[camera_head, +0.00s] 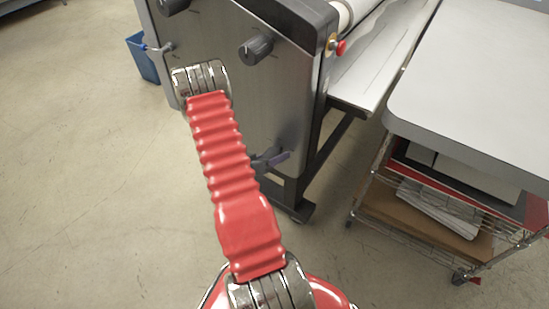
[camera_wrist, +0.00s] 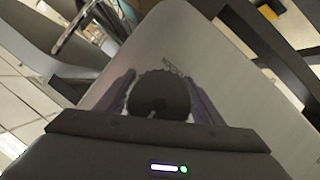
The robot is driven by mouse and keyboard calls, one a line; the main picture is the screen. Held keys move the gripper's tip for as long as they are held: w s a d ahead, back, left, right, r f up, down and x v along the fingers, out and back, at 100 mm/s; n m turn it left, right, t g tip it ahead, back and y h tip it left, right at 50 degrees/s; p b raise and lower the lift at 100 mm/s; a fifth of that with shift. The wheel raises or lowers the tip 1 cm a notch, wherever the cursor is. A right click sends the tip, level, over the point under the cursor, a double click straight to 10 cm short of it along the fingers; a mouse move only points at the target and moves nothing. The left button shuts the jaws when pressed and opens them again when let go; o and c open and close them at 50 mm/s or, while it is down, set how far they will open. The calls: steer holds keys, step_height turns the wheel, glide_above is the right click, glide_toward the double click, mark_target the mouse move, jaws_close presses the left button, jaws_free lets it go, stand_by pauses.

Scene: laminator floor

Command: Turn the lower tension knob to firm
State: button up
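The lower tension knob (camera_wrist: 158,92) shows in the wrist view as a dark, round, ridged knob with a pale pointer mark, on a grey metal panel with small lettering beside it. My gripper (camera_wrist: 160,80) has one purple-grey finger on each side of it. Whether both fingers press on the knob, I cannot tell. In the head view my gripper (camera_head: 270,159) is low at the laminator's side panel (camera_head: 288,110), partly behind my red arm. The lower knob cannot be made out there. Another dark knob (camera_head: 256,47) sits higher on the panel.
A further dark knob (camera_head: 173,5) is at the panel's top left. A red button (camera_head: 340,47) is on the machine's edge. A grey-topped wire cart (camera_head: 470,100) stands at right. A blue bin (camera_head: 142,58) is behind at left. The floor at left is clear.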

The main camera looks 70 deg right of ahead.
steer(key=shift+o, duration=0.2)
steer(key=shift+a, duration=0.1)
steer(key=v, duration=1.3)
steer(key=shift+a, duration=0.3)
steer(key=shift+w, duration=0.2)
